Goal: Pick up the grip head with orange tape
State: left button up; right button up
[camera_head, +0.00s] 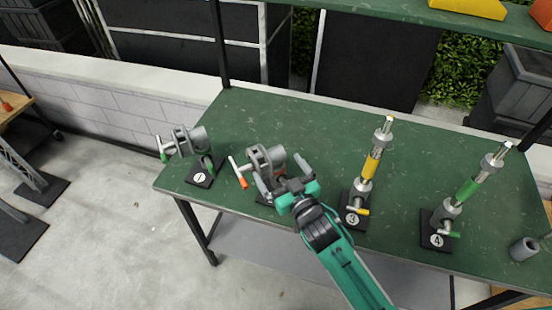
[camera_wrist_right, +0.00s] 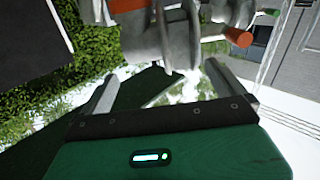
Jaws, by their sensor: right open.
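The grip head with orange tape (camera_head: 262,158) is a grey metal clamp head with an orange band and orange-tipped handles. It stands on a dark base near the front edge of the green table, left of the middle. My right gripper (camera_head: 282,174) is open right at it, its two fingers pointing toward the head. The gripper partly hides the base and lower part. In the right wrist view the grip head (camera_wrist_right: 185,22) fills the top, just beyond the open, empty fingers (camera_wrist_right: 160,82). I cannot tell whether they touch it. My left gripper is out of view.
A green-taped grip head (camera_head: 187,140) stands on base 1 to the left. A yellow-taped piece (camera_head: 371,165) on base 3 and a green-taped one (camera_head: 466,192) on base 4 stand to the right. A grey cylinder (camera_head: 524,249) sits at the right. The table's back middle (camera_head: 310,125) is clear.

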aim_at(270, 154)
jog(key=shift+p+x, duration=1.1)
jog(key=shift+x, duration=1.25)
jog(key=shift+w+a, duration=0.25)
jog(key=shift+w, duration=0.45)
jog(key=shift+f, duration=0.1)
jog(key=c, duration=1.7)
jog(key=shift+c, duration=0.5)
jog(key=shift+r, duration=0.2)
